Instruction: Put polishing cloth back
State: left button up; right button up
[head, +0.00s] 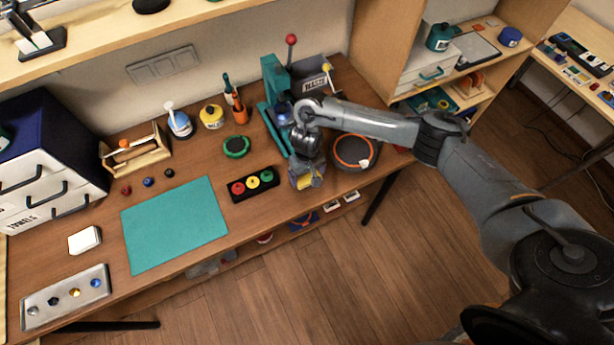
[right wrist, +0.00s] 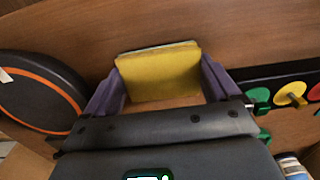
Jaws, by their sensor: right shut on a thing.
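My right gripper (head: 303,174) is over the front edge area of the wooden bench, between the colored-knob strip and the round black disc. It is shut on a folded yellow cloth (right wrist: 158,72), which I take for the polishing cloth. In the right wrist view the cloth sits between the two purple fingers, with a pale layer along its far edge. In the head view only a small yellow part of the cloth (head: 304,182) shows below the gripper. I cannot tell whether the cloth touches the bench. My left gripper is not in view.
The knob strip (head: 253,184) lies left of the gripper and the orange-ringed disc (head: 353,151) right of it. A teal press (head: 271,88) stands behind. A teal mat (head: 174,225), white pad (head: 84,240) and metal tray (head: 66,297) lie left. A drawer unit (head: 45,160) stands far left.

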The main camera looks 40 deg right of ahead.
jog(key=shift+f, duration=0.5)
jog(key=o, duration=0.7)
jog(key=shift+f, duration=0.1)
jog(key=shift+o, duration=0.2)
